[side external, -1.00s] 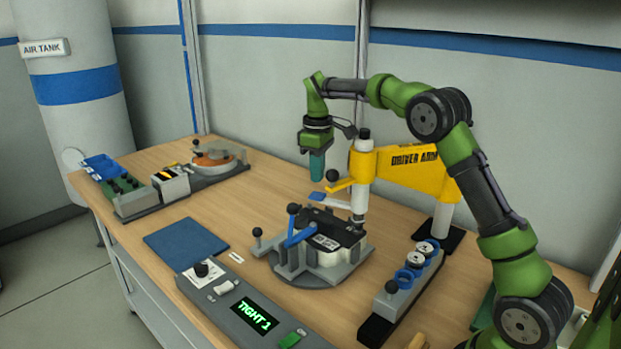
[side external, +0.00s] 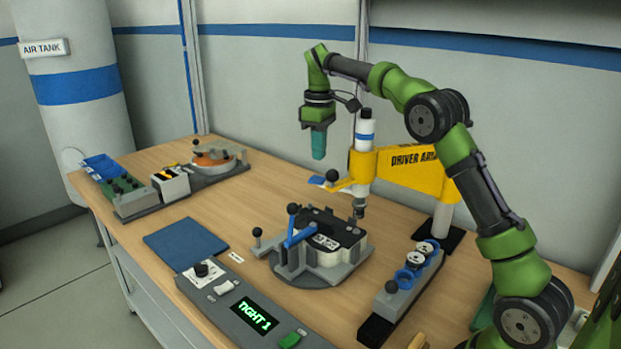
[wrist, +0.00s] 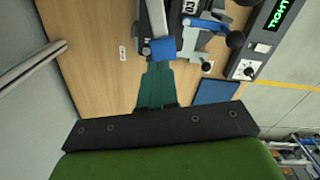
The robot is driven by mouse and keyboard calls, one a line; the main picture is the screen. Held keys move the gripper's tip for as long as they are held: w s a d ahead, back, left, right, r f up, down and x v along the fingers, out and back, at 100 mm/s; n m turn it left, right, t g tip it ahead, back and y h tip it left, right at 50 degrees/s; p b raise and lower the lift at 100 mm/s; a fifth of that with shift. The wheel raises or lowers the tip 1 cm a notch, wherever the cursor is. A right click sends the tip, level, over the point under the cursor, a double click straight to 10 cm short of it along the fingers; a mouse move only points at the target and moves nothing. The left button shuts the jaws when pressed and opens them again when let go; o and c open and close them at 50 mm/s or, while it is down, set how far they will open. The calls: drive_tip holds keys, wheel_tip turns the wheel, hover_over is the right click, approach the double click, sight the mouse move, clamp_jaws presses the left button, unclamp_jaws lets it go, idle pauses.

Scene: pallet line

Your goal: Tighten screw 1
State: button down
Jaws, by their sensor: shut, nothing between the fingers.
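My gripper (side external: 319,150) is shut and empty, its teal fingers pointing down in the air above the table, left of the driver spindle (side external: 364,150). The fingers also show in the wrist view (wrist: 157,84). The yellow driver arm (side external: 405,168) carries the white spindle with a blue band; its tip hangs above the fixture. A blue-ended tab (side external: 317,180) and a dark ball-ended handle (side external: 334,176) sit near the spindle. The round fixture (side external: 310,275) holds a black-and-white part (side external: 327,240) beside a blue lever (side external: 300,232). Screw 1 cannot be made out.
The control panel (side external: 210,288) in front has a display (side external: 255,314) reading "TIGHT 1". A rack with blue rings (side external: 402,285) stands right of the fixture. A blue mat (side external: 185,243) lies left. Other devices sit at the back left.

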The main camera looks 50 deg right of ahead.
drive_tip(key=r, duration=0.3)
drive_tip(key=shift+a+r, duration=0.2)
idle(0.3)
drive_tip(key=s+a+r+m+t, duration=0.3)
drive_tip(key=s+a+r, duration=0.2)
drive_tip(key=s+a, duration=0.5)
drive_tip(key=s+a+f+m+t+y, duration=0.1)
drive_tip(key=s+a+f+m+t, duration=0.1)
drive_tip(key=s+f, duration=0.3)
drive_tip(key=s+a+f+m+t+y, duration=0.1)
drive_tip(key=s+a+f, duration=0.3)
drive_tip(key=s, duration=0.8)
drive_tip(key=shift+f+m+t, duration=0.4)
drive_tip(key=shift+m+t, duration=0.2)
drive_tip(key=shift+m, duration=0.1)
